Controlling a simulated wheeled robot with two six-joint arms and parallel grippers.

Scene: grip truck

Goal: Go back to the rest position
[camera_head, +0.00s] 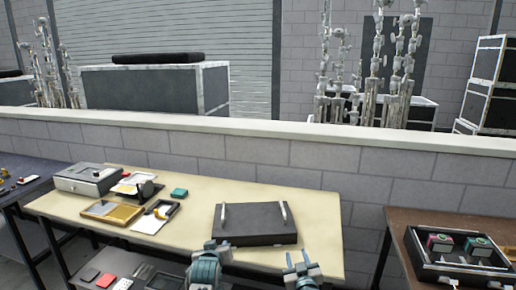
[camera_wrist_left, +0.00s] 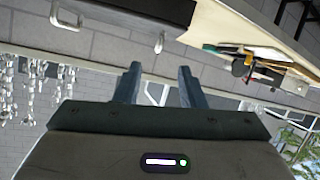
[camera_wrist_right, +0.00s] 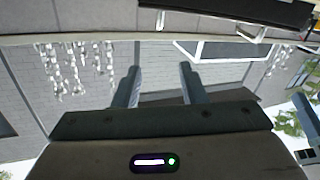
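My left gripper (camera_head: 217,246) is at the front edge of the pale table, in front of the dark flat case. Its two fingers stand apart with nothing between them in the left wrist view (camera_wrist_left: 158,78). My right gripper (camera_head: 301,261) is further right near the table's front right corner. Its fingers are also apart and empty in the right wrist view (camera_wrist_right: 160,76). The dark case (camera_head: 255,235) with two silver handles lies on the table beyond both grippers, apart from them. Part of it shows in the left wrist view (camera_wrist_left: 150,10).
The pale table (camera_head: 190,222) carries a grey box (camera_head: 88,180), small trays and a teal block (camera_head: 179,193) at left. A brown table (camera_head: 400,225) at right holds an open black case (camera_head: 440,268) with small boxes. A block wall (camera_head: 300,155) stands behind.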

